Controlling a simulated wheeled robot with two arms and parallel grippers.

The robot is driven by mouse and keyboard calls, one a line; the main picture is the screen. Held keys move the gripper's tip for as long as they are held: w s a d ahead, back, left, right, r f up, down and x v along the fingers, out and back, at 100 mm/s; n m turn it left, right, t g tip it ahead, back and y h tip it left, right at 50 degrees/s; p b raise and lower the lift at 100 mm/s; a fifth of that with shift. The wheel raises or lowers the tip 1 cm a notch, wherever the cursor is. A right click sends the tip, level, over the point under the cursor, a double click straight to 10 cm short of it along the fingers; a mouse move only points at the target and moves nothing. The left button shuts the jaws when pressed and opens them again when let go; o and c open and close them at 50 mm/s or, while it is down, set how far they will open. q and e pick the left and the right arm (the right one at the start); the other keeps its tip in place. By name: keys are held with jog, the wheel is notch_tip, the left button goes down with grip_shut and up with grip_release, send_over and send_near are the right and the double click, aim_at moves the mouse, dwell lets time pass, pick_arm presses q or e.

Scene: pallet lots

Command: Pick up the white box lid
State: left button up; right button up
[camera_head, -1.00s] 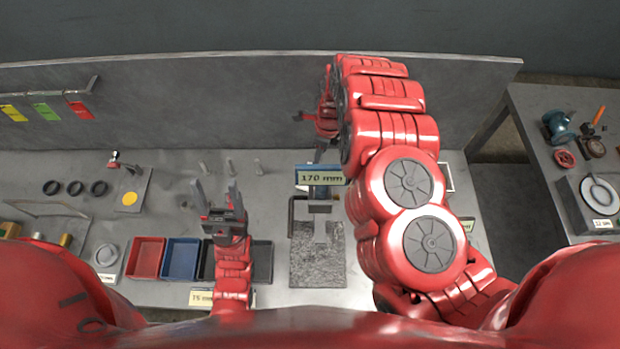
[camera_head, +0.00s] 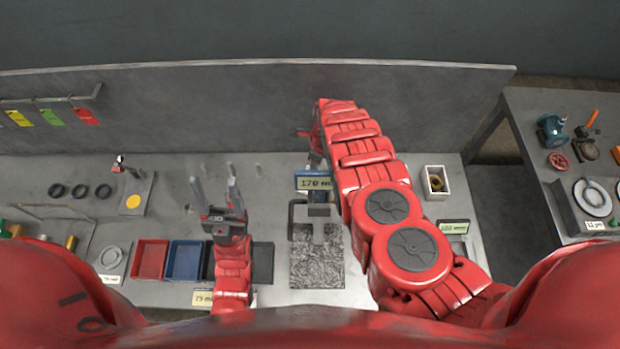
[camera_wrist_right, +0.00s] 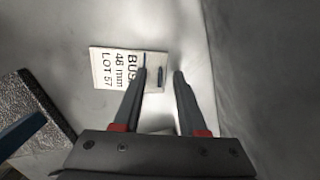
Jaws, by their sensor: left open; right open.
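A flat white piece with printed text, "46 mm LOT 57", which looks like the white box lid (camera_wrist_right: 112,68), lies on the grey surface in the right wrist view. My left gripper (camera_head: 214,184) is open and empty, pointing up above the bench behind the small bins.
An open white box (camera_head: 447,193) with a brass-coloured part inside stands right of my right arm. A 170 mm display (camera_head: 316,182) and dark textured plate (camera_head: 316,268) are at centre. Red (camera_head: 151,259) and blue (camera_head: 186,260) bins sit left. A back panel (camera_head: 230,110) bounds the bench.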

grip_shut()
jog(key=shift+r, duration=0.15)
dwell(0.5)
